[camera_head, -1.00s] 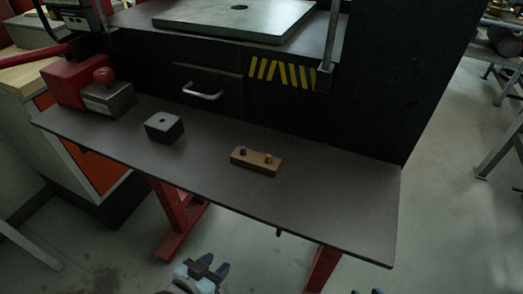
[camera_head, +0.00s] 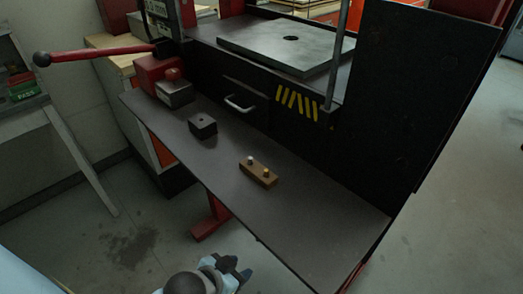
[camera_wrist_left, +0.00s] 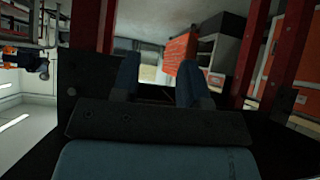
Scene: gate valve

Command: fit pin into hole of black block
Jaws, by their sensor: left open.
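The black block (camera_head: 203,126) with a dark hole in its top sits on the dark bench shelf (camera_head: 300,218), left of the middle in the head view. A brown wooden holder (camera_head: 258,175) to its right carries two short pins, a pale one (camera_head: 250,160) and a yellowish one (camera_head: 266,173). My left gripper (camera_head: 236,270) is at the bottom of the head view, apart from the shelf and in front of its edge. Its two blue fingers (camera_wrist_left: 158,82) stand apart with nothing between them in the left wrist view. My right gripper is not visible.
A red and grey vise-like unit (camera_head: 168,80) stands at the shelf's left end, near a red lever (camera_head: 95,53). A drawer handle (camera_head: 240,104) and black machine body rise behind the shelf. The shelf's right part is clear.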

